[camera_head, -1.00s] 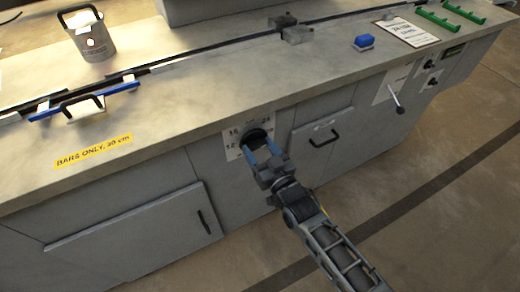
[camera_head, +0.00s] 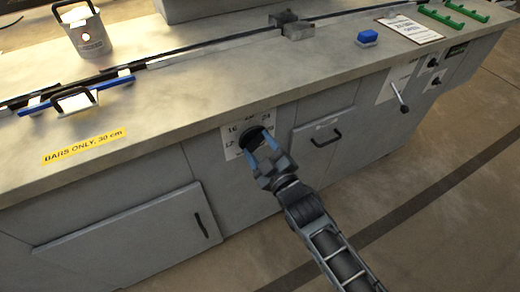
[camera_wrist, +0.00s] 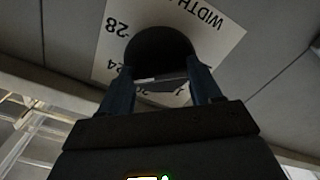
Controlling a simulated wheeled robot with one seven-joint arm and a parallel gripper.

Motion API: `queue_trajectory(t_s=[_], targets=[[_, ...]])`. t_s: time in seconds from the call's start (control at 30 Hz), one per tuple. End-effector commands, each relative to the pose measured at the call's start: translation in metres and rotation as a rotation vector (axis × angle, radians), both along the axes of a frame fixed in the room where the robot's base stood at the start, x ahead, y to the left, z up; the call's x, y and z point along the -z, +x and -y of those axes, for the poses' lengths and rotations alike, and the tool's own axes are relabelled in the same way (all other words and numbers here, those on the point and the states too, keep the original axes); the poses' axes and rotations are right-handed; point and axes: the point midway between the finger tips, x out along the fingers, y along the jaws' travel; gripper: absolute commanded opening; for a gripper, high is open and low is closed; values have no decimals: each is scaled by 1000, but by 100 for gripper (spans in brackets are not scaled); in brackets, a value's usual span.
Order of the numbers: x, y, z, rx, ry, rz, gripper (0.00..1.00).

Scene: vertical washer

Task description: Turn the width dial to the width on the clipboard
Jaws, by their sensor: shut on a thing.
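The width dial (camera_head: 250,136) is a round black knob on a white plate (camera_head: 231,152) marked with numbers including 12, 16 and 24, on the grey cabinet front. The wrist view shows the knob (camera_wrist: 158,45) and the plate upside down, with WIDTH, 28 and 24 legible. My gripper (camera_head: 258,148) has its two blue fingers shut on the knob, one on either side; they also show in the wrist view (camera_wrist: 163,80). The pointer's setting cannot be read. The clipboard (camera_head: 412,31) lies on the counter at the back right, its writing too small to read.
A lever (camera_head: 400,98) and small black knobs (camera_head: 433,62) are further right on the front. A drawer handle (camera_head: 326,138) is close to the dial's right. A blue block (camera_head: 367,38), green racks (camera_head: 450,17) and a bucket (camera_head: 88,36) stand on the counter.

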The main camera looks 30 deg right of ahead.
Motion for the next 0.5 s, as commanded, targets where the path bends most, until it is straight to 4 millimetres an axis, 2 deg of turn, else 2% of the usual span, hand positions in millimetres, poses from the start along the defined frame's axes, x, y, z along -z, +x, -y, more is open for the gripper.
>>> queue_trajectory(t_s=[0.5], targets=[[0, 0, -1, -2, -50, -1, 33]])
